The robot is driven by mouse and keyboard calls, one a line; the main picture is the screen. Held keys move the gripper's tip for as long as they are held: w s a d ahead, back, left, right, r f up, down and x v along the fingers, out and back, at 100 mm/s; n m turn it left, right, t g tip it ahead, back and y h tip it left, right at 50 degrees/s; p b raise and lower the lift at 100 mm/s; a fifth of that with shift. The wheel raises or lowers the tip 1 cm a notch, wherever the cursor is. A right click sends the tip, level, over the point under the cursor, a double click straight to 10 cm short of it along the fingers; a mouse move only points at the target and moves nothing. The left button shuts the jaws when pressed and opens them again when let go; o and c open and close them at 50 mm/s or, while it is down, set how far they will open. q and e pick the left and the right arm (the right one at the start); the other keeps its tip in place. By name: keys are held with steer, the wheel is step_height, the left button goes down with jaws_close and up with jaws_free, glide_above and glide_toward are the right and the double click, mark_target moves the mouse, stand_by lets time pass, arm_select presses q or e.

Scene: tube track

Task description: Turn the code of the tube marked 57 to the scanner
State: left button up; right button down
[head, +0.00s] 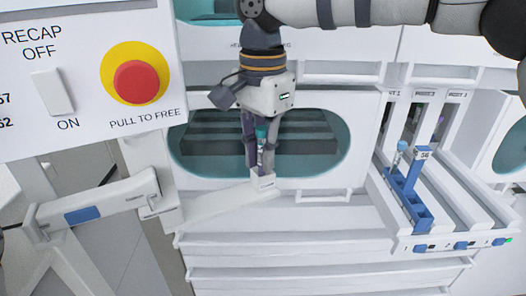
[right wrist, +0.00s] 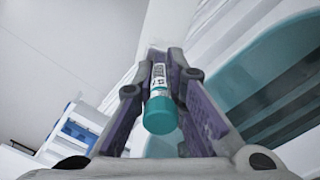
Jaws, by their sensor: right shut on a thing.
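My right gripper (head: 259,165) comes down from above in the head view, its fingers closed on a tube with a teal cap (head: 262,130). The tube is upright, above or in a small white holder (head: 263,183) at the end of a white track (head: 220,204); I cannot tell if it is seated. In the right wrist view the tube (right wrist: 159,98) sits between the purple-grey fingers, with a black-and-white printed label facing the camera. The number on it is too small to read. I cannot pick out the scanner for certain. My left gripper is not in view.
A blue rack (head: 408,197) with a light teal-capped tube (head: 400,152) stands in a white lane at right. A white panel with a red button (head: 136,82) fills the upper left. A white arm-shaped unit with a blue patch (head: 82,215) lies at left. White ledges run below.

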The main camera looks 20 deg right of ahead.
steer(key=shift+r+m, duration=0.2)
steer(key=shift+m, duration=0.2)
steer(key=shift+s+m+p, duration=0.1)
steer(key=shift+m+p, duration=0.5)
steer(key=shift+m, duration=0.3)
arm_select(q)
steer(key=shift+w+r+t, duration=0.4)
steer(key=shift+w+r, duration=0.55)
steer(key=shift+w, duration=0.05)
arm_select(e)
steer(key=shift+f+m, duration=0.15)
steer(key=shift+m, duration=0.15)
steer(key=shift+m, duration=0.8)
steer(key=shift+f, duration=0.1)
steer(key=shift+f, duration=0.15)
